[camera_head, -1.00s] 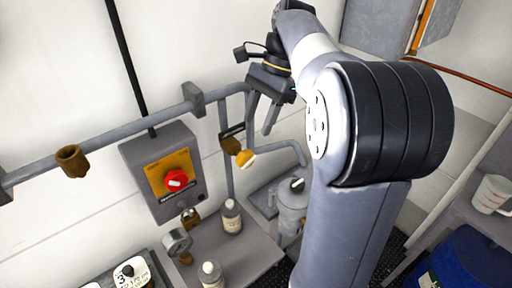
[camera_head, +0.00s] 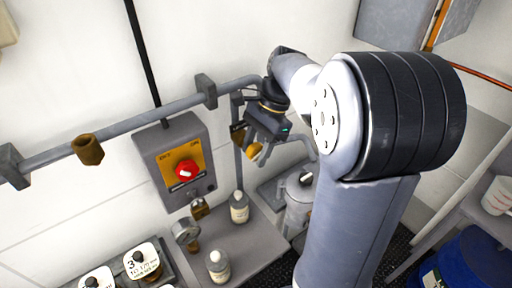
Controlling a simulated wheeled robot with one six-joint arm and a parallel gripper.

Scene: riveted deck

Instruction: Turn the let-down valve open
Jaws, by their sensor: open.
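A small brass valve with a yellow handle (camera_head: 254,151) sits on the vertical grey pipe right of the switch box. No label shows on it, so I cannot confirm that it is the let-down valve. My gripper (camera_head: 259,146) is open and points down at this valve, its fingers right by the yellow handle. The fingers overlap the handle in the picture; I cannot tell whether they touch it or straddle it. Part of the valve body and pipe is hidden behind my gripper.
A grey switch box (camera_head: 172,158) with a red knob (camera_head: 187,170) hangs left of the valve. Below are a pressure gauge (camera_head: 186,232), bottles (camera_head: 239,207) and a grey canister (camera_head: 299,198). A grey rail pipe (camera_head: 115,133) runs along the wall.

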